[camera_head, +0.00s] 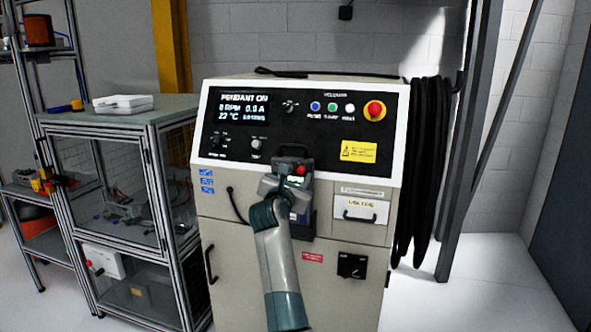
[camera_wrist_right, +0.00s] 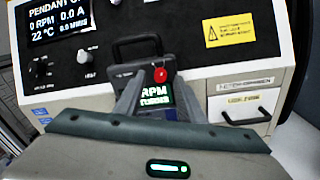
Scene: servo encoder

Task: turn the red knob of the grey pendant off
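The grey pendant (camera_wrist_right: 137,49) hangs on the front of the control cabinet, with a dark handle on top and a lit green "RPM" screen (camera_wrist_right: 155,94) below. Its red knob (camera_wrist_right: 160,75) sits near the top of its face; the knob also shows in the head view (camera_head: 301,169). My right gripper (camera_wrist_right: 158,80) is in front of the pendant, its two fingers apart on either side of the knob, with visible gaps. In the head view my right gripper (camera_head: 288,180) covers part of the pendant. My left gripper is not in view. The cabinet display (camera_head: 243,106) reads "PENDANT ON".
The cabinet panel carries a red emergency button (camera_head: 374,110), several small coloured buttons and knobs. A drawer with a handle (camera_head: 360,209) is right of the pendant. Black cables (camera_head: 425,160) hang at the cabinet's right side. A glazed metal-frame cell (camera_head: 110,190) stands to the left.

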